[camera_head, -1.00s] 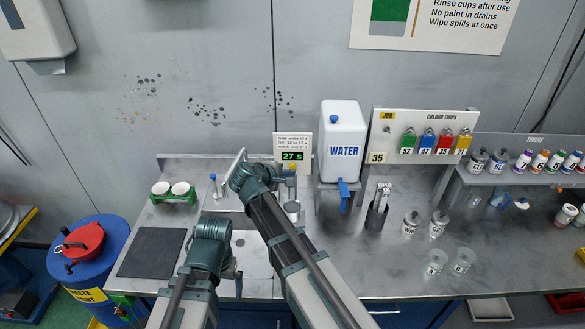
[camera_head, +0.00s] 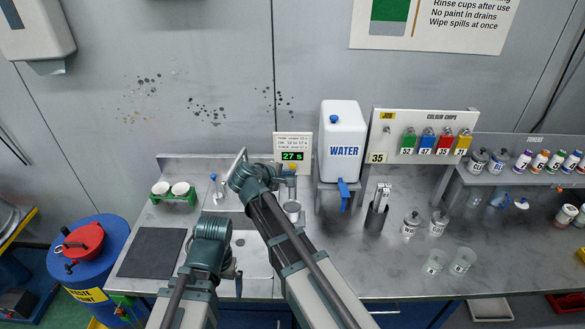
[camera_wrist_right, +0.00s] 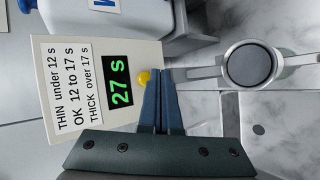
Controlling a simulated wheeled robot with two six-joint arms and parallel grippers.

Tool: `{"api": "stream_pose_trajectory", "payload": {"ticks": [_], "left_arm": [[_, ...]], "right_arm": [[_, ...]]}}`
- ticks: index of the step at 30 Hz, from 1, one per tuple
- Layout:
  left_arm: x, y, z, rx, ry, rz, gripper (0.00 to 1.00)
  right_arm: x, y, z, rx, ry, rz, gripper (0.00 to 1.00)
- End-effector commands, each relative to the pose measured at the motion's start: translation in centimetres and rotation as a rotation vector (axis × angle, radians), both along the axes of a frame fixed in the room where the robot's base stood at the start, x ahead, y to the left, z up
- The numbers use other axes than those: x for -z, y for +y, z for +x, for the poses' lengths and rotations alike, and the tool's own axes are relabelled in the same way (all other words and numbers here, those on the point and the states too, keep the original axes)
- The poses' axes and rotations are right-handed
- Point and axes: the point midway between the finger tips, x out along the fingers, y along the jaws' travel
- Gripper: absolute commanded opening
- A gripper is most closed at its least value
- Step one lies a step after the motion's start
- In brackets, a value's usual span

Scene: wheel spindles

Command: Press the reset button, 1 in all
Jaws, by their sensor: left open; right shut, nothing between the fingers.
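The reset button is a small yellow knob on the timer, showing in the right wrist view (camera_wrist_right: 144,77) and in the head view (camera_head: 292,167). The white timer panel (camera_head: 292,145) reads 27 s in green, with thin, OK and thick times printed beside it. My right gripper (camera_wrist_right: 166,73) is shut and empty. Its fingertips are close beside the yellow button; whether they touch it I cannot tell. In the head view my right arm partly hides this area. My left gripper (camera_head: 238,284) is open over the front of the sink area, largely hidden by its own wrist.
A metal cup (camera_head: 292,208) in a ring holder stands near the timer, with its ring also in the right wrist view (camera_wrist_right: 250,64). The white water tank (camera_head: 343,135) stands right of the timer. White cups (camera_head: 180,189) sit in a green rack at left.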

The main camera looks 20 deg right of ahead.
Motion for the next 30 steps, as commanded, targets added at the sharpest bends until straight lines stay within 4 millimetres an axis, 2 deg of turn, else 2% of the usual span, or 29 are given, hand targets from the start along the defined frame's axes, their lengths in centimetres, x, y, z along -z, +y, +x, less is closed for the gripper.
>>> {"api": "stream_pose_trajectory", "payload": {"ticks": [30], "left_arm": [[-0.02, 0.00, 0.00, 0.000, 0.000, 0.000, 1.00]], "right_arm": [[-0.02, -0.25, 0.80, 0.000, 0.000, 0.000, 0.00]]}}
